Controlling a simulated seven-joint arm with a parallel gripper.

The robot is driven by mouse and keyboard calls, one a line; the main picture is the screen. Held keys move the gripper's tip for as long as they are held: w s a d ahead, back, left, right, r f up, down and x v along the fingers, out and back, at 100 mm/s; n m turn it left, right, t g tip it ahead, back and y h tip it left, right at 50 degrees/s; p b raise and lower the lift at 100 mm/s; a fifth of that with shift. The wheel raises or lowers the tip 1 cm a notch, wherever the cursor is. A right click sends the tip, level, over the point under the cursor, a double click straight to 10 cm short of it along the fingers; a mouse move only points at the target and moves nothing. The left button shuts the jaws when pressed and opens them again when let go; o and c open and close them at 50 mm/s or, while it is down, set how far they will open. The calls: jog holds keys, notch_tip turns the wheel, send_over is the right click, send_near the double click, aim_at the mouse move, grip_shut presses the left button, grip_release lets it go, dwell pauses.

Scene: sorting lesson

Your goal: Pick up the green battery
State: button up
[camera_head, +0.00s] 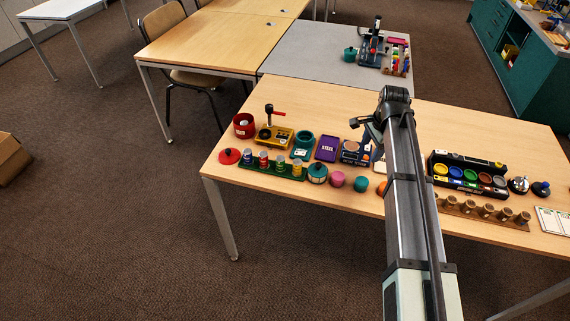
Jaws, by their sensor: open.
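A row of small upright batteries stands in a green rack at the front left of the wooden table. The green battery (280,164) appears to be the third from the left, between a red one (263,160) and a yellow one (297,168). My gripper (364,132) is open, above the table and well to the right of the rack, near a dark blue device. It is apart from the battery. My arm hides part of the table's middle. I cannot see anything between the jaws.
A teal-lidded jar (317,173) and a pink ball (337,179) are beside the rack's right end. A red lid (229,156) lies at its left. Behind are a yellow tray (275,137), a teal pot (303,145) and a purple tray (327,148). The table's back middle is clear.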

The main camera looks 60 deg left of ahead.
jog(key=s+a+r+m+h, duration=0.1)
jog(key=s+a+r+m, duration=0.1)
jog(key=s+a, duration=1)
jog(key=r+m, duration=0.2)
send_over(280, 157)
jog(key=shift+h, duration=0.3)
jog(key=f, duration=0.8)
jog(key=shift+s+d, duration=0.25)
jog(key=shift+d, duration=0.15)
jog(key=shift+w+a+f, duration=0.15)
jog(key=shift+a+f, duration=0.05)
jog(key=shift+f, duration=1.2)
jog(key=shift+w+a+f, duration=0.1)
jog(key=shift+a+f, duration=0.05)
jog(key=shift+f, duration=1.25)
grip_shut()
jog(key=shift+r, duration=0.15)
